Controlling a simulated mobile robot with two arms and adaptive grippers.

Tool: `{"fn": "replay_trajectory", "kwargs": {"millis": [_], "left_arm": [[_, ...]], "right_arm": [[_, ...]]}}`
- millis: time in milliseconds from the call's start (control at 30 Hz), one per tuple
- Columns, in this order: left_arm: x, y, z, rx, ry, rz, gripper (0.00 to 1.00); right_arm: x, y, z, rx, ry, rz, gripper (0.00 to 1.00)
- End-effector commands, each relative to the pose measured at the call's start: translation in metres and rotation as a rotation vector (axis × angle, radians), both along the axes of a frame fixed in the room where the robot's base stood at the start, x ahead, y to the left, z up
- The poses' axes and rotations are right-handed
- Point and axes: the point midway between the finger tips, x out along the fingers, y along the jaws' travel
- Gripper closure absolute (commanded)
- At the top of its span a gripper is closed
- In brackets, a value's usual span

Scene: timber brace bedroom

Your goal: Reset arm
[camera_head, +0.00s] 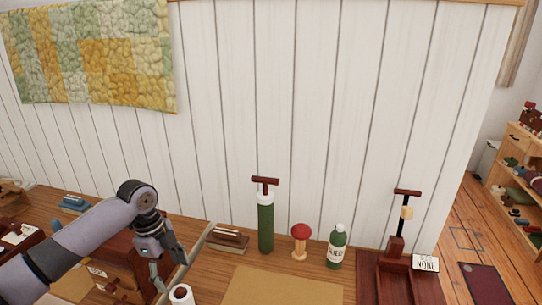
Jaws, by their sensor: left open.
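My left arm comes in from the lower left and reaches over the wooden table. My left gripper (168,270) is open, with its fingers pointing down above the left part of the table, and nothing shows between them. A white roll-like cylinder (181,294) stands just below and to the right of the fingers, at the picture's bottom edge. I cannot tell how far apart they are in depth. My right gripper is not in view.
On the table (203,281) stand a green pump-like cylinder (265,222), a red-topped mushroom-shaped object (300,242), a green bottle (337,247) and a dark red tray (366,283). A white plank wall (320,110) rises behind. A shelf (518,190) stands at right.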

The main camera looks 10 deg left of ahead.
Motion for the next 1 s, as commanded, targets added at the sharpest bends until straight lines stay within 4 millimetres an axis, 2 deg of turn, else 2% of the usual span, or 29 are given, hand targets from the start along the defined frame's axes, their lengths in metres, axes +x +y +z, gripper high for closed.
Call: {"fn": "replay_trajectory", "kwargs": {"millis": [167, 300, 400, 533, 633, 733, 1000], "left_arm": [[-0.023, -0.049, -0.046, 0.006, 0.01, 0.016, 0.35], [-0.057, -0.104, -0.088, -0.012, -0.009, 0.096, 0.35], [-0.086, -0.142, -0.109, -0.049, -0.03, 0.202, 0.35], [-0.124, -0.177, -0.124, -0.109, -0.057, 0.403, 0.35], [-0.152, -0.189, -0.127, -0.15, -0.072, 0.598, 0.35], [-0.176, -0.189, -0.126, -0.173, -0.081, 0.793, 0.35], [-0.219, -0.164, -0.12, -0.169, -0.104, 1.167, 0.35]], "right_arm": [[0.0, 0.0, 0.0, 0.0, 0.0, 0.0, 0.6], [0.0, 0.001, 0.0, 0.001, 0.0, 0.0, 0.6], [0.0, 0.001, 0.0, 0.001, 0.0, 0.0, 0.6], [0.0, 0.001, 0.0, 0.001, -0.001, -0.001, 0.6], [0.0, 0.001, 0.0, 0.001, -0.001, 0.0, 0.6], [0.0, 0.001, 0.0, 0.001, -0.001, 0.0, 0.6], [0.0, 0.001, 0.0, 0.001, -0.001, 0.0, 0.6]]}}
